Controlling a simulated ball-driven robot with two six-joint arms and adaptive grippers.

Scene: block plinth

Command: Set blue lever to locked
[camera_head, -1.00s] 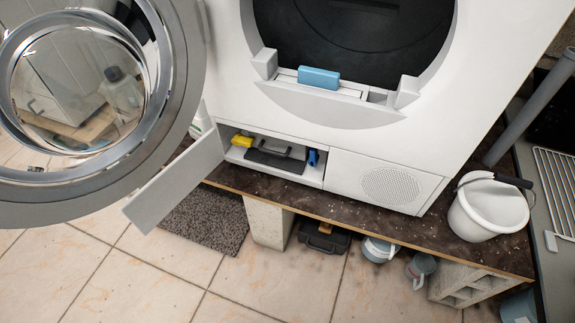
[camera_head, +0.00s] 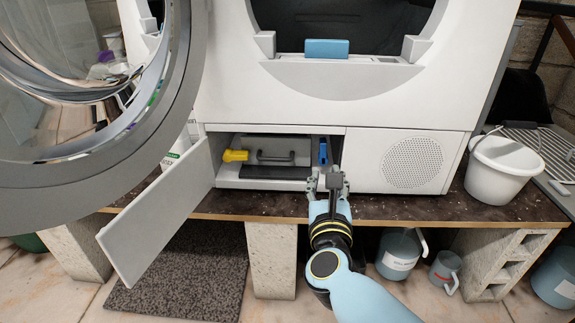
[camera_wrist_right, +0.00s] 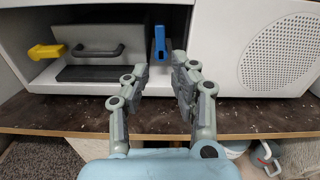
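The blue lever (camera_head: 323,150) stands upright at the right side of the open low compartment in the white machine. In the right wrist view the blue lever (camera_wrist_right: 160,44) is just beyond my fingertips, between them and apart from them. My right gripper (camera_head: 325,182) is in front of the compartment opening, below the lever; in the right wrist view its fingers (camera_wrist_right: 162,78) are spread with nothing between them. A yellow lever (camera_head: 235,156) is at the compartment's left, beside a grey panel with a dark handle (camera_head: 275,158). My left gripper is out of view.
The compartment's flap (camera_head: 160,210) hangs open to the left. The big round door (camera_head: 180,110) is open at upper left. The closed grille panel (camera_head: 410,162) is right of the opening. A white bucket (camera_head: 500,170) stands on the dark shelf at right.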

